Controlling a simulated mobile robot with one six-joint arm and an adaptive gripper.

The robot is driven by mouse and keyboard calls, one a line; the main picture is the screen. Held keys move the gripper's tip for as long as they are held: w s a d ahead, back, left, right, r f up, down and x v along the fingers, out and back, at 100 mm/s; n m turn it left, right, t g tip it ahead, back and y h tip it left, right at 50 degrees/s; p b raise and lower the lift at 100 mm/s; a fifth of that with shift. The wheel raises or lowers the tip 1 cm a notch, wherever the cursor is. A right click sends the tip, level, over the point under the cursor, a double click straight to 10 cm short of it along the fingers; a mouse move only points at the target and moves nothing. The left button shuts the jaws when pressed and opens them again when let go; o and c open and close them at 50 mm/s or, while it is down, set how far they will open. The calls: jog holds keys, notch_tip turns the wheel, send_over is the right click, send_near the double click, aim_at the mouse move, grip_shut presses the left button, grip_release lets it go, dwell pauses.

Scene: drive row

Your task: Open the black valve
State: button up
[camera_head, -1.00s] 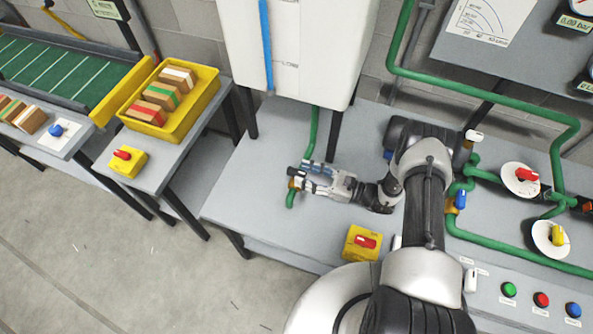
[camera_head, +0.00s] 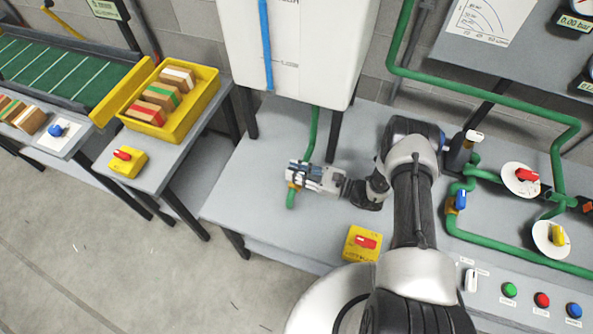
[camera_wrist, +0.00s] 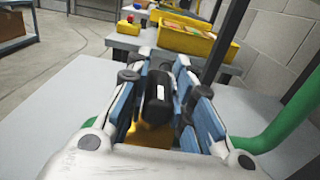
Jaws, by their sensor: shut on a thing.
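The black valve handle (camera_wrist: 158,94), with a white mark on its side, sits between my two fingers in the wrist view. Its brass-coloured body (camera_wrist: 148,134) shows just below and partly behind the fingers. My gripper (camera_wrist: 160,92) is shut on the handle, with a finger on either side. In the head view my gripper (camera_head: 297,172) is at the green pipe (camera_head: 291,199) below the white tank, and it hides the handle there.
A white tank (camera_head: 290,50) on dark legs stands behind my gripper. A yellow box with a red switch (camera_head: 362,244) is on the bench to the right. Green pipes (camera_head: 500,243) and other valves are farther right. The grey bench top (camera_head: 255,200) left of the valve is clear.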

grip_shut()
jog(key=shift+f+n+g+b, duration=0.15)
jog(key=shift+n+g+b, duration=0.15)
jog(key=shift+g+b, duration=0.35)
jog(key=n+g+b, duration=0.1)
jog(key=b, duration=0.2)
jog(key=shift+w+f+y, duration=0.1)
jog(key=shift+y, duration=0.2)
jog(key=n+g+b, duration=0.2)
jog(key=g+b, duration=0.2)
jog(key=b, duration=0.1)
jog(key=shift+f, duration=0.15)
jog(key=n+g+b, duration=0.2)
jog(key=g+b, duration=0.1)
jog(key=shift+n, duration=0.3)
jog(key=shift+r+n+g+b, duration=0.25)
jog(key=shift+n+g, duration=0.2)
jog(key=shift+g, duration=0.35)
jog(key=shift+r+n+g+b, duration=0.1)
jog(key=shift+n+g+b, duration=0.3)
jog(key=shift+g, duration=0.35)
jog(key=shift+h, duration=0.4)
